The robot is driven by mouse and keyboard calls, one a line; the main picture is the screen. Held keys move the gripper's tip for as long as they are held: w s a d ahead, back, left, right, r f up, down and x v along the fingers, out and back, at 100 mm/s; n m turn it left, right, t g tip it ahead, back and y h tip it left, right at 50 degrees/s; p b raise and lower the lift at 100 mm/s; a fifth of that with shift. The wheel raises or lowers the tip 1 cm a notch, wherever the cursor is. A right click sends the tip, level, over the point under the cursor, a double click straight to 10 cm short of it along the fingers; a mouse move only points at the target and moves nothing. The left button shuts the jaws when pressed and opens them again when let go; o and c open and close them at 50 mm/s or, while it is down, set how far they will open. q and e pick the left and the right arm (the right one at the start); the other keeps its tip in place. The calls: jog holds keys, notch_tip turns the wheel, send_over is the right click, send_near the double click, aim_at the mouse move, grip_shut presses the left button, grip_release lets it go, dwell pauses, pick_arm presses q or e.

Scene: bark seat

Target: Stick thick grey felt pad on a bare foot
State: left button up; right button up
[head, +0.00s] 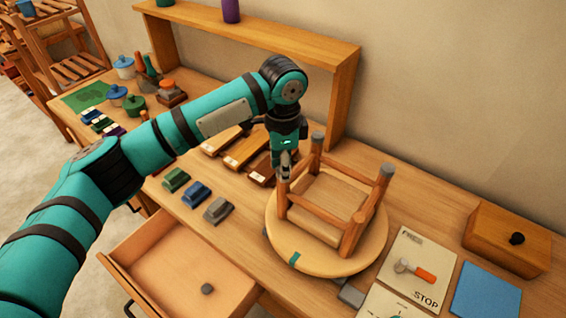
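A wooden stool (333,193) stands upside down, feet up, on a round pale turntable (281,258). Grey caps show on its back left foot (316,137) and on its right foot (387,170). The front right leg (351,237) shows no clear grey at its end. My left gripper (285,170) points down at the front left leg (282,203) and hides its foot; I cannot tell whether the fingers hold anything. A small dark grey pad (207,289) lies in the open drawer (172,262). My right gripper is not in view.
Green, blue and grey blocks (217,210) lie left of the turntable. Long wooden blocks (246,150) lie behind. A STOP card (420,275), a blue sheet (486,293) and a wooden box (507,238) are at the right. A shelf (345,95) stands at the back.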

pick_arm(q)
jog(key=shift+f, duration=0.2)
dwell(0.6)
jog(key=o, duration=1.1)
notch_tip(320, 180, up, 5)
jog(key=p, duration=0.6)
jog(key=shift+r+p, duration=0.65)
jog(key=shift+r, duration=0.35)
jog(key=shift+f, duration=0.1)
